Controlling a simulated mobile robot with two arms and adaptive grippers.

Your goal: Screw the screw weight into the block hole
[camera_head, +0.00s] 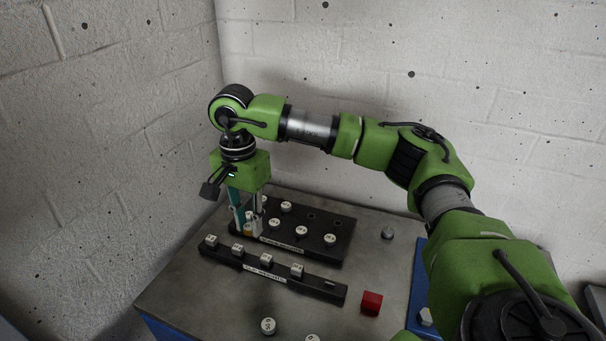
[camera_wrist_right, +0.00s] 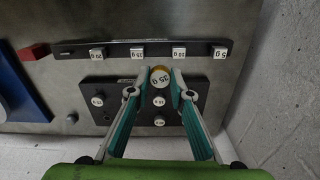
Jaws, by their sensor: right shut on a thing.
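My right gripper (camera_head: 247,228) points straight down at the left end of a black block (camera_head: 290,247). It is shut on a round screw weight with a yellow rim and a white top marked 35, which shows between the fingertips (camera_wrist_right: 160,88) in the wrist view as the held weight (camera_wrist_right: 160,76). I cannot tell whether the held weight is seated in the block or just above it. Several white-topped screw weights, such as one (camera_head: 301,231), stand in the block. Empty holes (camera_head: 310,216) show in its back row. My left gripper is not in view.
A black strip (camera_head: 325,287) in front of the block carries several white clip weights (camera_head: 266,260). A red cube (camera_head: 371,302) and a loose round weight (camera_head: 268,326) are on the grey table (camera_head: 190,290). Brick walls close off the left and back.

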